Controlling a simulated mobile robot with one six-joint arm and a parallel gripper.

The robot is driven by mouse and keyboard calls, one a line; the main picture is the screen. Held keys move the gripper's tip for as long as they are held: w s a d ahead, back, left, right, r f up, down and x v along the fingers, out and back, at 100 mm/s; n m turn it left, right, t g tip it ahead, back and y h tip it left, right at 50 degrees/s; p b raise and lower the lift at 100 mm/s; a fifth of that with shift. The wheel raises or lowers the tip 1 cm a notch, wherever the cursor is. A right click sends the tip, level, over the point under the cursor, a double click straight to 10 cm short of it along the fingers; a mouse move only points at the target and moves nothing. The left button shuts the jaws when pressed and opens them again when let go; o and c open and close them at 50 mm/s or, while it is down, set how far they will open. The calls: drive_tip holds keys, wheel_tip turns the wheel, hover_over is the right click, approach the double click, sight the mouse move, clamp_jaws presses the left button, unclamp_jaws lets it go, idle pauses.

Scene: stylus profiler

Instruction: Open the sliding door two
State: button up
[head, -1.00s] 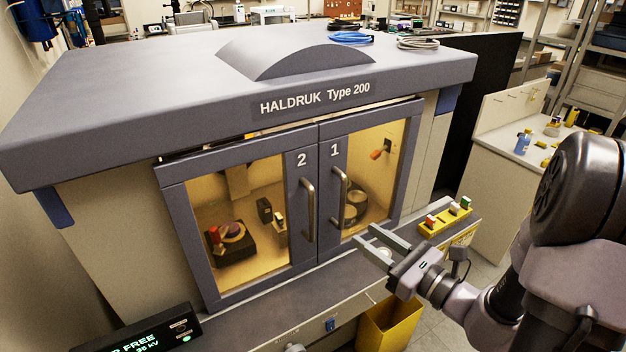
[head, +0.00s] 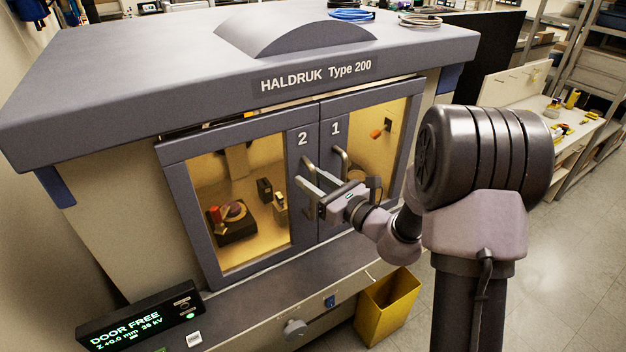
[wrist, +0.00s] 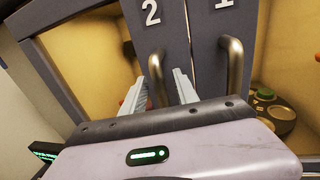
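Sliding door two (head: 300,148) is the left door of the grey cabinet, with a glass pane and the number 2. It stands closed against door one (head: 336,145). Its upright bar handle (head: 310,161) is partly hidden behind my gripper (head: 309,177) in the head view. In the wrist view, the door two handle (wrist: 157,75) shows between the two fingers of my gripper (wrist: 160,82). The fingers are apart, one on each side of the bar. I cannot tell whether either finger touches it.
The door one handle (head: 341,162) is close on the right of my gripper. A display (head: 138,318) at the lower left reads "DOOR FREE". A ledge with a knob (head: 295,328) runs below the doors. A yellow bin (head: 387,308) stands on the floor in front.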

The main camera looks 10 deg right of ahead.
clamp_jaws()
idle(1.3)
